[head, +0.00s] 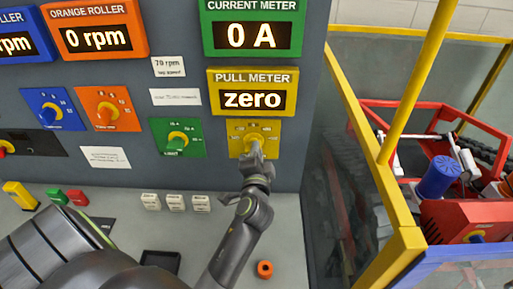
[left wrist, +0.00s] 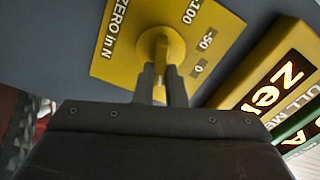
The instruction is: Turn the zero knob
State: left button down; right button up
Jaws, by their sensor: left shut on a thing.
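The yellow zero knob (head: 254,138) sits on a yellow plate on the grey panel, below the yellow pull meter (head: 252,92), whose display reads "zero". In the left wrist view the knob (left wrist: 160,48) stands in front of its plate (left wrist: 118,62), marked "ZERO in N", with 0, 50 and 100 beside it. My left gripper (head: 256,155) reaches up to the knob from below. In the left wrist view its two fingers (left wrist: 161,80) are shut on the knob's grip and partly hide it. My right gripper does not show.
A green knob (head: 178,138) is left of the zero knob, with orange (head: 106,109) and blue (head: 52,110) knob plates further left. White blocks (head: 175,202) and an orange ring (head: 265,269) lie on the shelf. A yellow-framed enclosure (head: 384,190) stands at the right.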

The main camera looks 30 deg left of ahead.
pick_arm(q)
jog(key=shift+m+p, duration=0.4)
jog(key=shift+m, duration=0.7)
jog(key=c, duration=1.5)
grip_release()
jog(key=shift+w+f, duration=0.1)
